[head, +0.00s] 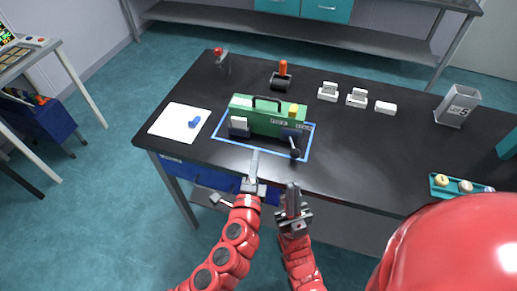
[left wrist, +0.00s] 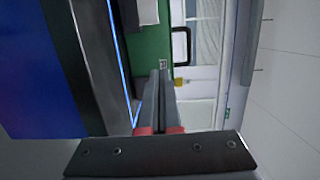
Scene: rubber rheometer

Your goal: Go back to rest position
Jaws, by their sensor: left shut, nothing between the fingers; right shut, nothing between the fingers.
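My left gripper (head: 254,168) is shut and empty at the front edge of the black table, in front of the green machine (head: 262,117). My right gripper (head: 292,196) is shut and empty just to its right, pointing up, in front of the table edge. Both red arms come in from the bottom. In the left wrist view the shut fingers (left wrist: 159,100) show at the centre, with part of the green machine (left wrist: 150,45) and its black handle beyond them. Neither gripper touches anything that I can make out.
The black table (head: 350,150) holds a white sheet (head: 170,122) with a blue piece, an orange-handled tool (head: 282,76), several white blocks (head: 357,98), a grey bin (head: 457,106) and a teal tray (head: 440,191). Blue outline tape surrounds the machine. A blue drawer unit (head: 185,172) hangs under the table.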

